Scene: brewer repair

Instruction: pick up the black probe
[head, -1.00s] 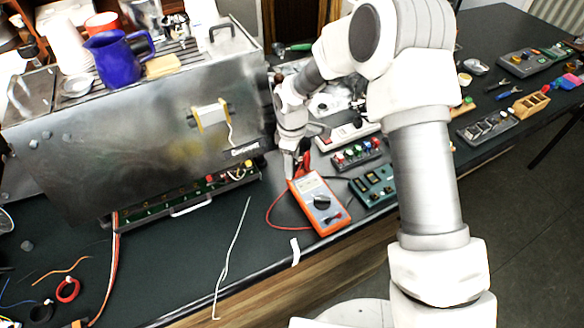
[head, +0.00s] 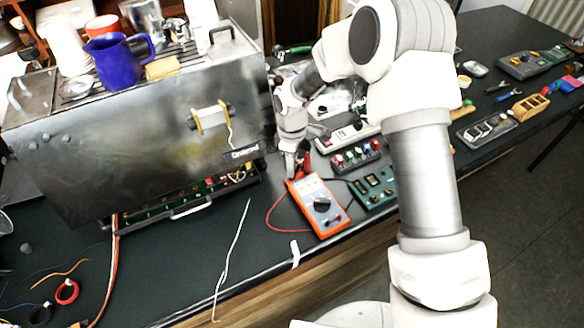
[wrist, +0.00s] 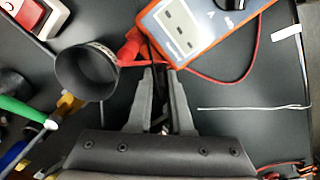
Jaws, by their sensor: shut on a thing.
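The orange multimeter (head: 319,204) lies face up near the bench's front edge; its end also shows in the wrist view (wrist: 190,25). My gripper (head: 291,166) points down at the multimeter's far left end. Much of the probe is hidden between the fingers. The red probe (wrist: 131,48) lies right beside the fingers, with its red lead running off past the multimeter.
A dark round cup-like thing (wrist: 87,73) stands close left of the fingers in the wrist view, near a green-handled tool (wrist: 22,108). The steel brewer (head: 130,130) stands left of my gripper. A teal board (head: 373,187) lies right of the multimeter. Loose wires lie on the front bench.

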